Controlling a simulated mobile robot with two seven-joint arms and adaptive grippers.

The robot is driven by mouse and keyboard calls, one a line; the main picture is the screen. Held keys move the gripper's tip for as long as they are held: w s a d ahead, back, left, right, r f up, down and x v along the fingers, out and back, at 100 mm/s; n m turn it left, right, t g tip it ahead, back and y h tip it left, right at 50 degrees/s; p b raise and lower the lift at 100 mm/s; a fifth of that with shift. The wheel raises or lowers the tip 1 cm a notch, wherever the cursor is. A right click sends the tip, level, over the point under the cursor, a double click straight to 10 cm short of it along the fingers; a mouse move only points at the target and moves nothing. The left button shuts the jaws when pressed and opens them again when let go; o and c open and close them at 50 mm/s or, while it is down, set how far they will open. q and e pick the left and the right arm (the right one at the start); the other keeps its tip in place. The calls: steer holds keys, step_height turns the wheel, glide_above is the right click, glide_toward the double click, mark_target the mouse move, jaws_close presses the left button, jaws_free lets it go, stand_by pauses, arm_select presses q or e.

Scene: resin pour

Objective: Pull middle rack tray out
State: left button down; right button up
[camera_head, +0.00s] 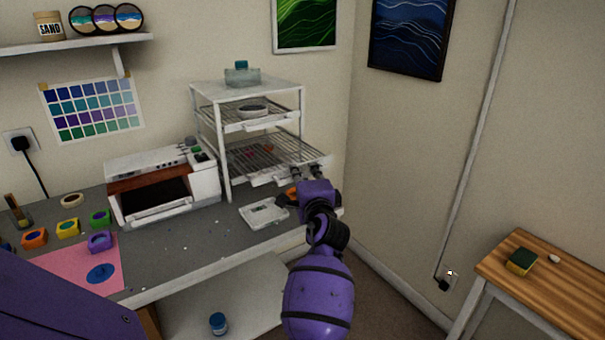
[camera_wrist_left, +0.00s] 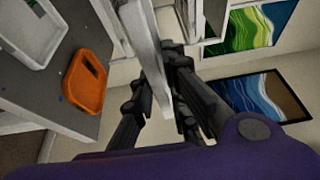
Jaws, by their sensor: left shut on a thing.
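The white rack (camera_head: 218,140) stands at the back right of the bench. Its middle tray (camera_head: 245,162), a wire shelf with a white front lip, sits below an upper wire tray (camera_head: 286,121) and juts out past the rack's front on the right. A few small reddish things lie on it. My left gripper (camera_head: 306,174) is at the middle tray's front edge. In the left wrist view, the fingers of the left gripper (camera_wrist_left: 160,100) are shut on a white bar (camera_wrist_left: 146,45), the tray's front. The right gripper is out of view.
A white toaster-oven-like box (camera_head: 165,185) stands left of the rack. A white dish (camera_head: 263,213) and an orange piece (camera_wrist_left: 85,82) lie on the bench below the tray. A wooden side table (camera_head: 550,285) stands at right. The floor between is clear.

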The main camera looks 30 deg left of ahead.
arm_select(q)
steer(key=shift+s+d+f, duration=0.25)
steer(key=shift+d, duration=0.15)
steer(key=shift+s+d+f, duration=0.2)
steer(key=shift+d, duration=0.2)
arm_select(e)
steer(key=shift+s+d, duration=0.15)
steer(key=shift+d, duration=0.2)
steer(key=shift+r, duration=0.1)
arm_select(q)
steer(key=c, duration=1.9)
jaws_free()
steer(key=shift+o, duration=0.5)
steer(key=shift+w+a+r, duration=0.1)
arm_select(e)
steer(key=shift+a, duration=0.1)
arm_select(q)
steer(key=shift+r, duration=0.1)
steer(key=v, duration=1.2)
